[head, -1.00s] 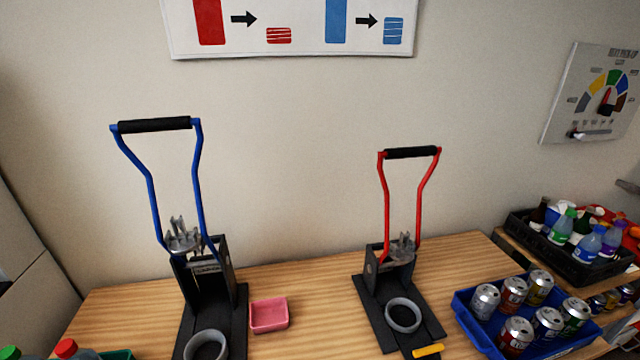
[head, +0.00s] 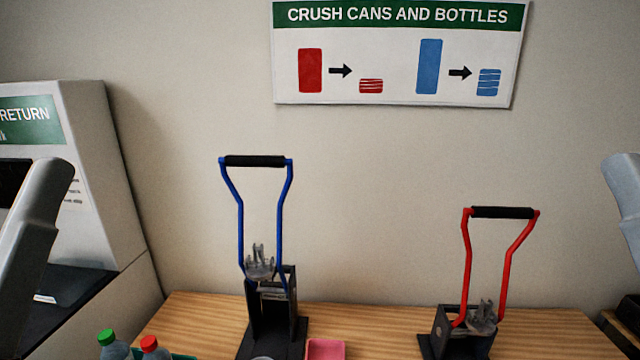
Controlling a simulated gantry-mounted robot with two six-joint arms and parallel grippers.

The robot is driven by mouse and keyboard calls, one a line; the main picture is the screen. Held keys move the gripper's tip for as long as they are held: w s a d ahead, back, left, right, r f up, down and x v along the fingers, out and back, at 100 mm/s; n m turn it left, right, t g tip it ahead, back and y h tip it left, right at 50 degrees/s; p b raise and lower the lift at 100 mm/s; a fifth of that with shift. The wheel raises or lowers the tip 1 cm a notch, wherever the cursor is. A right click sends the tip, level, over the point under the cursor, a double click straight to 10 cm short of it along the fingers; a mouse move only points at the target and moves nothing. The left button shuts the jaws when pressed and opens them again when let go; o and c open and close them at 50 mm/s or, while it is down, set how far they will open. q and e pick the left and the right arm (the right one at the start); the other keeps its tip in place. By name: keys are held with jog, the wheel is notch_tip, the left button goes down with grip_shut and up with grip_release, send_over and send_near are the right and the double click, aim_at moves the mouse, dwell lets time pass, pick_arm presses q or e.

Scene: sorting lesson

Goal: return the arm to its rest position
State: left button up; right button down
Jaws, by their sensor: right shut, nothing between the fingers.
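Grey links of my own arms show at the left edge and the right edge of the head view. No fingers of either gripper can be made out. Both gripper tips are outside the frame, so what is at them is hidden.
A blue-handled crusher (head: 284,220) and a red-handled crusher (head: 512,255) stand upright on the wooden table (head: 385,322). A pink tray (head: 325,350) sits beside the blue one. Bottles (head: 115,346) with green and red caps are lower left. A return machine (head: 95,170) stands left.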

notch_tip(320, 180, up, 34)
jog(key=p, duration=3)
jog(key=shift+w+f, duration=0.15)
jog(key=shift+f, duration=0.1)
